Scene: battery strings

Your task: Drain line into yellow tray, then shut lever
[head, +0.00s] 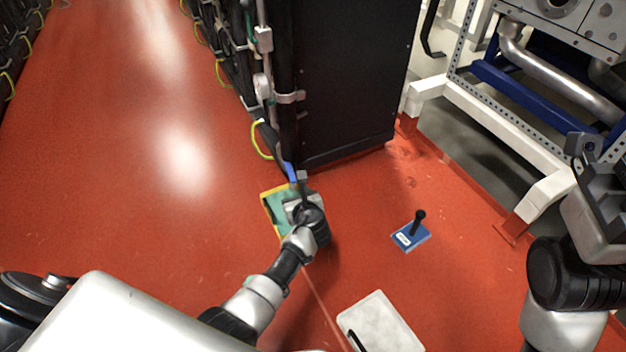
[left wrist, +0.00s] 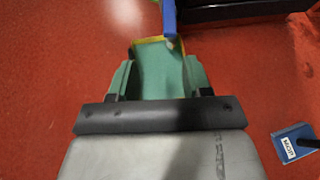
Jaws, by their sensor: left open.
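The yellow tray (head: 267,203), with a yellow rim and a green inside, lies on the red floor at the foot of the black cabinet. My left gripper (head: 301,180) is open above it and hides part of it. The left wrist view shows the tray's yellow rim (left wrist: 150,41) beyond the gripper body. A blue lever-like piece (head: 290,171) shows beside the gripper; in the left wrist view (left wrist: 169,17) it reaches down to the tray's far edge. I cannot tell whether the gripper touches it. My right gripper (head: 585,165) is at the right edge, partly cut off.
The black cabinet (head: 345,80) stands just beyond the tray, with a pipe (head: 262,85) along its left edge. A blue plate with a black post (head: 410,236) and a pale panel (head: 380,322) lie to the right. A white frame (head: 500,125) stands far right. Floor at left is clear.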

